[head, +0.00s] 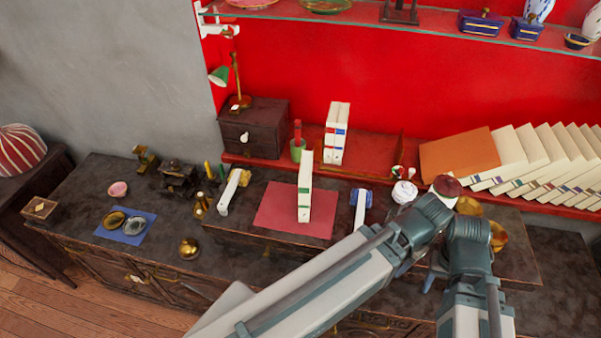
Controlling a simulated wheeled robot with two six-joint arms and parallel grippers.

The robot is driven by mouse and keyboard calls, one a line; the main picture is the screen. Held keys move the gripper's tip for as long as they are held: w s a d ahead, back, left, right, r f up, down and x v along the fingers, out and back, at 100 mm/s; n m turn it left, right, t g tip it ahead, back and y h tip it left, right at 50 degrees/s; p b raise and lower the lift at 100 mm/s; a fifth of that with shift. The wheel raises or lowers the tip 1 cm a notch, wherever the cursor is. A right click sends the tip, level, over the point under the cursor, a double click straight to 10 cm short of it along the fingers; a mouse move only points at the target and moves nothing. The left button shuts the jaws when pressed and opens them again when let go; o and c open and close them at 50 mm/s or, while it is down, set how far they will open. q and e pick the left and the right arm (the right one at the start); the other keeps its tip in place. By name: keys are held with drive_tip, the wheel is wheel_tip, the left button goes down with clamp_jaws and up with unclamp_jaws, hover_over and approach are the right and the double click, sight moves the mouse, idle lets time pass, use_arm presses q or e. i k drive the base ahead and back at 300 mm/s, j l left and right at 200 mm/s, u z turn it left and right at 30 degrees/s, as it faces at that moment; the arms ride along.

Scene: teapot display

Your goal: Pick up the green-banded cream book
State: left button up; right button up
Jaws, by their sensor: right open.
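The green-banded cream book (304,192) stands upright, spine toward me, on the flat red mat (272,212) on the dark cabinet top. Nothing touches it, and its spine is in clear view. My left gripper is not in view.
Cream books (337,132) stand on the red ledge behind. Many cream books lean in a row at right beside an orange book (459,153). A white-and-blue object (361,207) and a white-and-gold one (229,192) flank the mat. Small ornaments crowd the left. A glass shelf (400,28) runs above.

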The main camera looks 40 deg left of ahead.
sight(306, 179)
drive_tip(key=u, duration=1.2)
